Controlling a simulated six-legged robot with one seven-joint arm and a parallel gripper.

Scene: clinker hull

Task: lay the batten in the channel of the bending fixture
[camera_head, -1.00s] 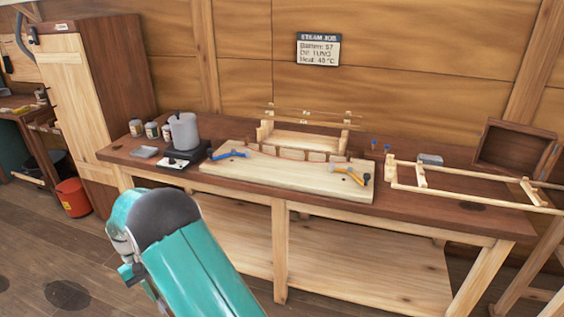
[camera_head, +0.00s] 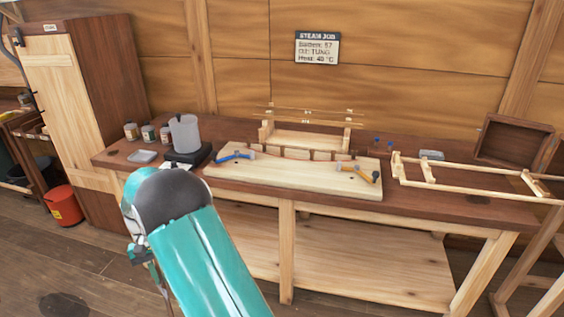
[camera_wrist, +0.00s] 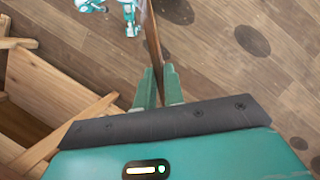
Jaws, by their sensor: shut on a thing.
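The bending fixture (camera_head: 292,180) is a pale board on the workbench, with a curved row of wooden blocks (camera_head: 318,155) along its back side. A blue-handled clamp (camera_head: 233,155) lies at its left end and another clamp (camera_head: 360,172) with a yellow or blue handle at its right. My gripper (camera_wrist: 158,88) shows in the wrist view, its two green fingers shut on a thin brown strip, the batten (camera_wrist: 151,40). The batten runs away from the fingers to the top edge over the floor.
The workbench (camera_head: 460,207) has a grey pot (camera_head: 184,134) and jars at left. A rack (camera_head: 308,138) with thin strips stands behind the fixture. A wooden frame (camera_head: 470,183) and an open box (camera_head: 513,140) are at right. Floor lies clear in front.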

